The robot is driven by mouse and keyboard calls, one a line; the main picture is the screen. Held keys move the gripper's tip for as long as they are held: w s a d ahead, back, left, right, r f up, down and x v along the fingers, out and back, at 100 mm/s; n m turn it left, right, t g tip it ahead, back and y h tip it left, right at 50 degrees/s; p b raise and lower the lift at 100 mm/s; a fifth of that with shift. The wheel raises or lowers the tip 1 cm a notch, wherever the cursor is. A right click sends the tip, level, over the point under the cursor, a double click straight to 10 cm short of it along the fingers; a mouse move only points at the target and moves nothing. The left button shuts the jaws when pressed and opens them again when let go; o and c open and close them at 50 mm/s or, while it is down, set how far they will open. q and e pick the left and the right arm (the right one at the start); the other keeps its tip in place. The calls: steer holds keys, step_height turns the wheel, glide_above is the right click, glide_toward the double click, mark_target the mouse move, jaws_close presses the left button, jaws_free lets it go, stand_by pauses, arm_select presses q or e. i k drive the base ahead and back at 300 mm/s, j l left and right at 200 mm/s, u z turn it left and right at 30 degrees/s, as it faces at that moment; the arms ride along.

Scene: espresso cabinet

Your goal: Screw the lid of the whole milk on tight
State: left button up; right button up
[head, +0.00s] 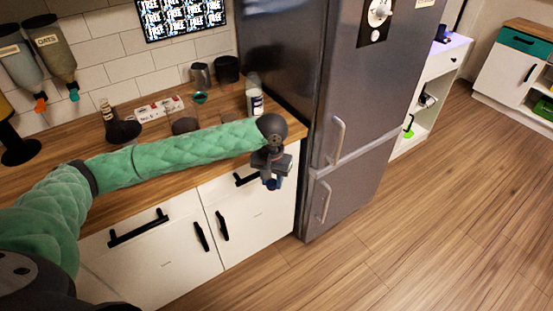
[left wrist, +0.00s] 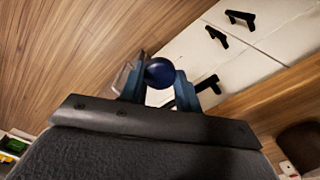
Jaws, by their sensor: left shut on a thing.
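My left gripper (head: 272,180) hangs in front of the white cabinet, just past the counter edge and left of the fridge. In the left wrist view, its fingers (left wrist: 159,92) are shut on a round dark blue lid (left wrist: 159,73). The lid also shows as a small blue spot at the fingertips in the head view (head: 273,184). No bottle shows under the lid. A white container with a dark label (head: 256,103) stands on the counter behind my left wrist. I cannot read whether it is the whole milk. My right gripper is not in view.
The wooden counter (head: 90,142) holds a dark canister (head: 227,69), a metal cup (head: 201,76) and a red-and-white box (head: 160,108). The grey fridge (head: 292,60) stands close on the right, with protruding handles (head: 338,140). Black cabinet handles (head: 138,228) stick out below. The wooden floor (head: 400,230) is clear.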

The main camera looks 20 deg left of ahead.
mark_target(253, 84)
steer(key=i+l+u, duration=0.15)
steer(key=l+u, duration=0.25)
steer(key=i+l+u, duration=0.1)
steer(key=l+u, duration=0.65)
steer(key=i+j, duration=0.05)
steer(key=j, duration=0.05)
